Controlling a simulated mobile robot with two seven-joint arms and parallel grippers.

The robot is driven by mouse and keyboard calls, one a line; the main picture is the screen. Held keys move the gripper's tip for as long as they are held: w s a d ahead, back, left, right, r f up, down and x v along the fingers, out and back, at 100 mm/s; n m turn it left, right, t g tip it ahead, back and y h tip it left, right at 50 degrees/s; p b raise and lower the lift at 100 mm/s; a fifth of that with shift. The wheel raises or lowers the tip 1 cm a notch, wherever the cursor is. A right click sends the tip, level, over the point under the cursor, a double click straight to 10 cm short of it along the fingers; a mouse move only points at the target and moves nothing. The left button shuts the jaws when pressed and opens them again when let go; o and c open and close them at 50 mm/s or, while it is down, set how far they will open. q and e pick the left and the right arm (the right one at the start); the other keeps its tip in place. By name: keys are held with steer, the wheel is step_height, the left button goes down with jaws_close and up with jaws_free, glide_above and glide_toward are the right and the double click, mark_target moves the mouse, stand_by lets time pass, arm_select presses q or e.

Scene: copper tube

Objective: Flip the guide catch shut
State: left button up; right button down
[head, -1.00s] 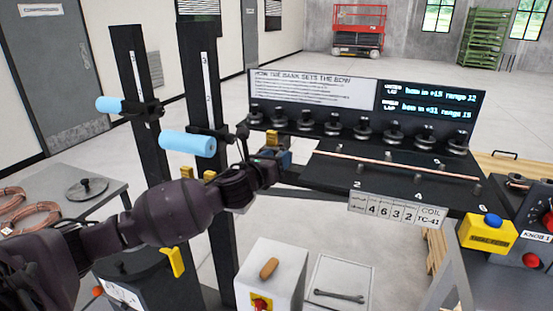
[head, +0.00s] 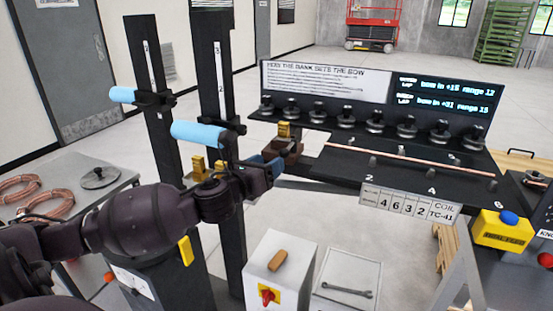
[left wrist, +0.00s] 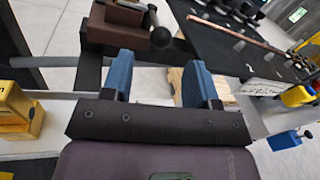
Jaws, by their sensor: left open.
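A brown block (head: 288,147) with a yellow piece (head: 284,130) on top sits at the left end of the dark bench. In the left wrist view the brown block (left wrist: 118,22) carries a short lever ending in a black ball (left wrist: 160,37); this looks like the guide catch, but I cannot tell whether it is shut. My left gripper (head: 268,168) is just left of and below the block in the head view. In the left wrist view its blue fingers (left wrist: 159,80) are spread, with nothing gripped between them. My right gripper is not in view.
A copper tube (head: 405,156) lies along the bench, with a row of dark knobs (head: 347,118) behind it. Two dark posts with blue rollers (head: 198,134) stand left. A white box with a red switch (head: 269,294) stands below, beside a tray with a wrench (head: 346,288).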

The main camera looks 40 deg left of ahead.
arm_select(q)
steer(key=shift+s, duration=0.85)
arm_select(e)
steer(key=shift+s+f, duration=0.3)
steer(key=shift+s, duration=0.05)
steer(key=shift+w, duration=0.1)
